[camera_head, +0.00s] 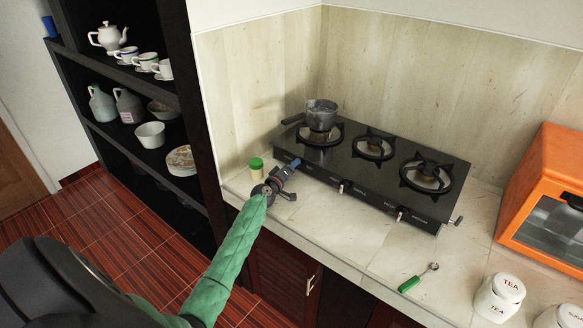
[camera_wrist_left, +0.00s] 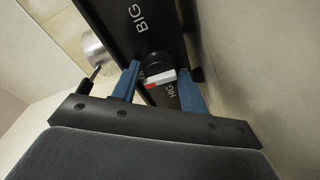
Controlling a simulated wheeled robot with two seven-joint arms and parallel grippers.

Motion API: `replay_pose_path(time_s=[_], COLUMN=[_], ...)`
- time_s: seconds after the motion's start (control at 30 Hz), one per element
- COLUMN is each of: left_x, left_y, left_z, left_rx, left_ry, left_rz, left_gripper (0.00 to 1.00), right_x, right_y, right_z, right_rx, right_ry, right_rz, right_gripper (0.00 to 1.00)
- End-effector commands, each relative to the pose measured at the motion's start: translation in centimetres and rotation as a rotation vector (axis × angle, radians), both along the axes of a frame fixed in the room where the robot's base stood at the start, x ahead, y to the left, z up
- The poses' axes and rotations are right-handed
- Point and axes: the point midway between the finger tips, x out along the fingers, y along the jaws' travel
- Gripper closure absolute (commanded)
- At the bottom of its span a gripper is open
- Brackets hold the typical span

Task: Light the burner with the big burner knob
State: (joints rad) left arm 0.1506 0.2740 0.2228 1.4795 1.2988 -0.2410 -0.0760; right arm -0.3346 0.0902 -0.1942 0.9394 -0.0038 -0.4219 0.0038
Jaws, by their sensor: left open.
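The black gas stove (camera_head: 330,163) stands on the counter against the wall, with three burners in a row. My left gripper (camera_head: 294,163) is at the left end of the stove's front panel, its blue fingers open. In the left wrist view the big burner knob (camera_wrist_left: 155,68), dark with a red and white part, sits between the spread fingers of my left gripper (camera_wrist_left: 158,80). "BIG" and part of "HIGH" are printed beside it. I cannot tell whether the fingers touch it. In the head view this knob is hidden by the gripper. My right gripper is out of view.
A grey pot (camera_head: 321,117) sits on the left burner. Two other knobs (camera_head: 343,187) (camera_head: 400,213) are further right. A green-lidded jar (camera_head: 256,167) stands left of the gripper. A green-handled tool (camera_head: 412,283), tea canister (camera_head: 499,297) and orange oven (camera_head: 545,195) are at the right.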

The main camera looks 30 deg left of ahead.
Motion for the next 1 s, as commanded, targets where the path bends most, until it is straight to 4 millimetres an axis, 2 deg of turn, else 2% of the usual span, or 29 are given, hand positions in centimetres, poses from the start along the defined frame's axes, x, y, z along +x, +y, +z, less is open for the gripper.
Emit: replay_pose_path(time_s=[0.17, 0.3, 0.33, 0.77, 1.0], left_x=[0.0, 0.0, 0.0, 0.0, 0.0], left_y=[0.0, 0.0, 0.0, 0.0, 0.0], left_z=[0.0, 0.0, 0.0, 0.2, 0.3], left_rx=[0.000, 0.000, 0.000, -0.094, -0.279], left_ry=[0.000, 0.000, 0.000, 0.008, 0.022], left_rz=[0.000, 0.000, 0.000, -0.001, 0.000], left_gripper=[0.58, 0.86, 0.87, 0.87, 0.87], right_x=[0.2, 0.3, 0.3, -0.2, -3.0], right_y=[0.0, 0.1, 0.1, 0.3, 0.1], right_z=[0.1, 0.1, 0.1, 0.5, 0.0], right_rx=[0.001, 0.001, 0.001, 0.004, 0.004], right_ry=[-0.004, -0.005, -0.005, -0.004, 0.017], right_rz=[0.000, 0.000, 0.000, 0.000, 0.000], right_gripper=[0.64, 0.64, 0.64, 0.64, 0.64])
